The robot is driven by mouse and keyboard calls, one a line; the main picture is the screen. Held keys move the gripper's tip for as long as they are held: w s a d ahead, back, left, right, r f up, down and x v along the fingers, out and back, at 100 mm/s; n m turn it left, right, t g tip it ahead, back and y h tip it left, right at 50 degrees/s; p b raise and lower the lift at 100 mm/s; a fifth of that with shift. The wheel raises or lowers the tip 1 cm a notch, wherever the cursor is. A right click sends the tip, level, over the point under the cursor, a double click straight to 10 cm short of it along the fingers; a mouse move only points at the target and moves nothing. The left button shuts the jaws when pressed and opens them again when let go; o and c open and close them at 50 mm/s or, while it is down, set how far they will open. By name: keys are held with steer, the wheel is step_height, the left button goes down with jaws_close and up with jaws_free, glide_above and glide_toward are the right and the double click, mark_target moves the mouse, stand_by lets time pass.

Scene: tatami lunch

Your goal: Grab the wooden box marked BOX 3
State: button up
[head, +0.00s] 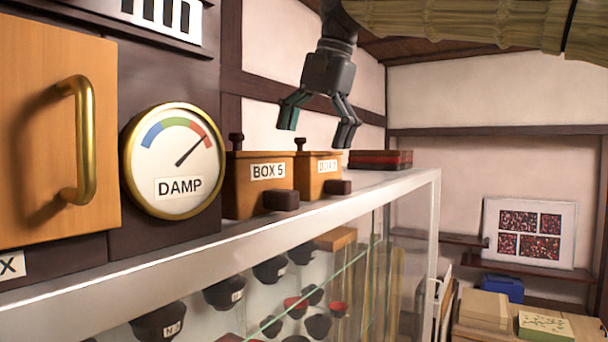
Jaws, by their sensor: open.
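Two small wooden boxes stand side by side on top of the glass-fronted cabinet. The nearer box reads BOX 5 (242,190). The second wooden box (312,184) stands just behind and to its right; its label is small, partly legible and may read BOX 3. Each has a dark knob on top and a dark block at its front. My gripper (318,127) is open and empty, fingers pointing down. In the picture it hangs above the second box, apart from it; the exact depth is hard to tell.
A dark red flat stack (380,160) lies beyond the boxes on the cabinet top (190,250). A round DAMP gauge (172,160) and a wooden door with a brass handle (83,140) are at left.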

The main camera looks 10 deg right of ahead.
steer(key=shift+w+p+x, duration=0.1)
steer(key=shift+p+x, duration=0.2)
steer(key=shift+x, duration=0.6)
steer(key=shift+w+p+x, duration=0.15)
steer(key=shift+p+x, duration=0.1)
steer(key=shift+x, duration=0.65)
steer(key=shift+s+r, duration=0.1)
steer(key=shift+s, duration=0.15)
steer(key=shift+c, duration=0.2)
steer(key=shift+w, duration=0.1)
steer(key=c, duration=1.4)
